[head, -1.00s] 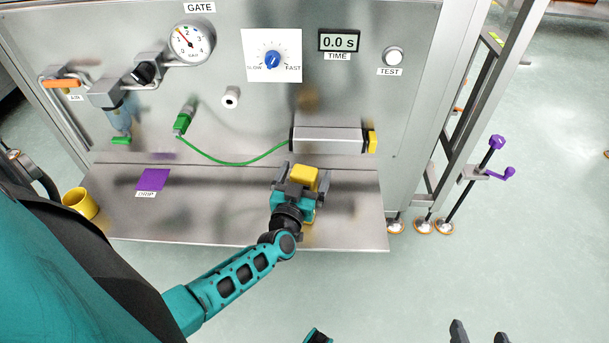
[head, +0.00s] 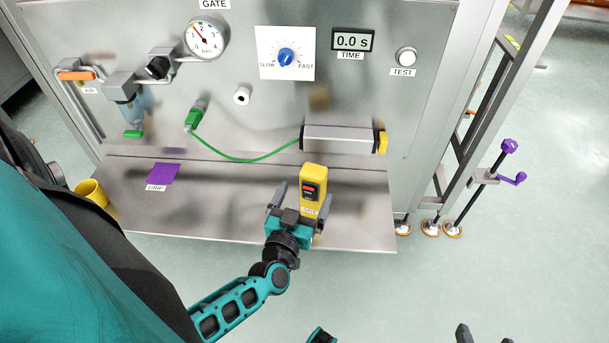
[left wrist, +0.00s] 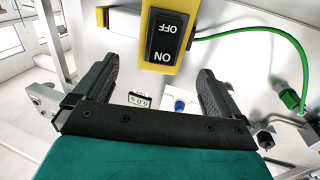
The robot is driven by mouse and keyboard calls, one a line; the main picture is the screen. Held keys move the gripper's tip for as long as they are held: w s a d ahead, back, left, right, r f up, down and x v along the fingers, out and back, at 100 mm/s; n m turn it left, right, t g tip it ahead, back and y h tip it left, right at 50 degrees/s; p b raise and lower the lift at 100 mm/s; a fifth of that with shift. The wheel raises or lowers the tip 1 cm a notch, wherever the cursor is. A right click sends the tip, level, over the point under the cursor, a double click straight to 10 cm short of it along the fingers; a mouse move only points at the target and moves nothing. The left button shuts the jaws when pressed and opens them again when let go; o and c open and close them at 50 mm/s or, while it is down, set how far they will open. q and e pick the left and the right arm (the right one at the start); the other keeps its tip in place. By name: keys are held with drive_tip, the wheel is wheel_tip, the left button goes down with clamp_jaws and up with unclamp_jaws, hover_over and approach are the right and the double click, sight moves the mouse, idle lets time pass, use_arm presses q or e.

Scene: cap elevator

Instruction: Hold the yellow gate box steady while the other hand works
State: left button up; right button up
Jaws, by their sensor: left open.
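The yellow gate box (head: 313,173) stands upright on the steel shelf, with a dark rocker switch showing red on its front. It also shows at the top of the left wrist view (left wrist: 159,62), where the black switch (left wrist: 167,37) reads OFF and ON. My left gripper (head: 301,197) is open in front of the box, low on its near side. In the left wrist view its fingers (left wrist: 158,82) are spread wide and the box appears beyond them, with no finger clearly touching it. My right gripper (head: 485,334) shows only as two separated dark fingertips at the bottom edge.
A steel cylinder (head: 338,139) with a yellow end and a green hose (head: 235,159) lies behind the box. A purple DRIP patch (head: 163,173) and a yellow cup (head: 91,192) are at left. The dial (head: 286,57), timer (head: 352,40) and TEST button (head: 405,56) are on the panel.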

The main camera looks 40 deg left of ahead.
sight(311, 180)
use_arm(q)
drive_tip(key=shift+s+r, duration=0.1)
drive_tip(key=shift+s, duration=0.05)
drive_tip(key=shift+c, duration=0.4)
drive_tip(key=s+d+r+p, duration=0.1)
drive_tip(key=s+d+p, duration=0.15)
drive_tip(key=s, duration=0.25)
drive_tip(key=x, duration=0.3)
drive_tip(key=b+x, duration=0.1)
drive_tip(key=x, duration=0.3)
drive_tip(key=b+x, duration=0.1)
drive_tip(key=x, duration=0.3)
drive_tip(key=shift+w+a+f, duration=0.1)
drive_tip(key=shift+a, duration=0.35)
drive_tip(key=shift+b+x, duration=0.35)
drive_tip(key=shift+x, duration=0.45)
use_arm(e)
drive_tip(key=shift+a, duration=0.15)
use_arm(q)
drive_tip(key=c, duration=1.2)
use_arm(e)
drive_tip(key=shift+w, duration=0.1)
